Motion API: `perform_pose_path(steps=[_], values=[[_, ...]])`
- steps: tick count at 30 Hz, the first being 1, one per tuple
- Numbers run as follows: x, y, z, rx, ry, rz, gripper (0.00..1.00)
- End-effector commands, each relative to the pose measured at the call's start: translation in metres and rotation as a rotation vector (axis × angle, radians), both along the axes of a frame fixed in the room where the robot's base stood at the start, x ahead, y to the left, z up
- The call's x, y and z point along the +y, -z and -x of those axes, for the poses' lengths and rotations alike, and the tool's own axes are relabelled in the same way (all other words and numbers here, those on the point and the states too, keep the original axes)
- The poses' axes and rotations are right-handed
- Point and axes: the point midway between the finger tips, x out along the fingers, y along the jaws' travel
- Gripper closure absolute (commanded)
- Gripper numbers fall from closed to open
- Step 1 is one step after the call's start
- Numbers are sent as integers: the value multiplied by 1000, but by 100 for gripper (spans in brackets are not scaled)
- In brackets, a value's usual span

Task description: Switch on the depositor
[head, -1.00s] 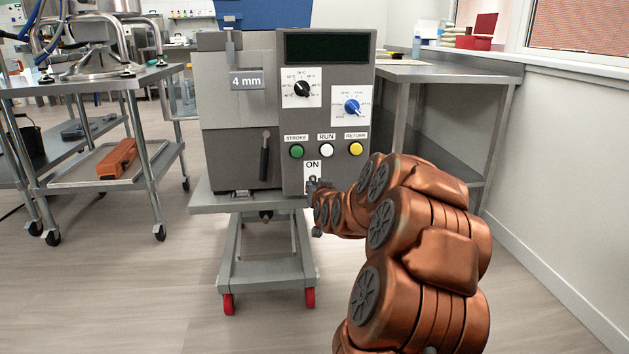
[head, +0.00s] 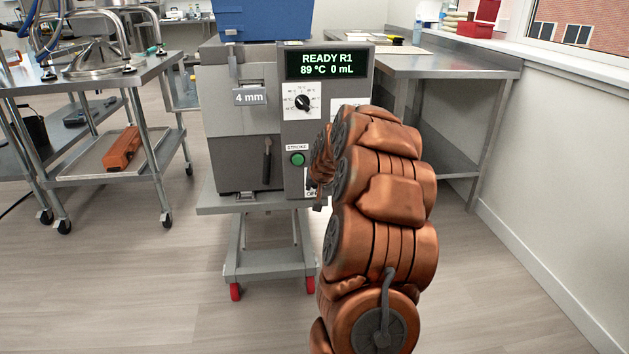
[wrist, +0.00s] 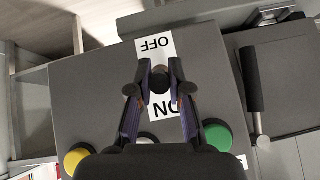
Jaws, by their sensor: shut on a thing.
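The depositor (head: 230,104) is a grey machine on a wheeled stand. Its display (head: 327,65) is lit and reads "READY R1", "89 °C" and "0 mL". The dark power switch (wrist: 160,82) sits on a white plate (wrist: 156,44) marked OFF at one end and ON at the other, upside down in the wrist view. My gripper (wrist: 160,76) is shut on the switch, with a fingertip on each side. In the head view my gripper (head: 314,190) is low on the front panel, and my arm hides most of the switch plate.
The green STROKE button (head: 297,159) is close to my gripper; the yellow button (wrist: 76,158) shows in the wrist view. A black handle (head: 267,160) is left of the panel. A steel table (head: 450,66) stands right and a cart (head: 110,72) left.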

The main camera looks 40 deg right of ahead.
Motion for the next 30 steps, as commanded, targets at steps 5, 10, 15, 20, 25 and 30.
perform_pose_path(steps=[5, 10, 15, 20, 25, 30], values=[[-2, -6, -2, 19, 2, -13, 100], [-3, -5, -2, 27, 2, -19, 100], [-3, -5, -2, 26, 2, -18, 100], [-3, -6, -2, 26, 2, -17, 81], [-2, -4, -2, 27, 2, -19, 63], [-2, -3, -1, 29, 1, -21, 56]])
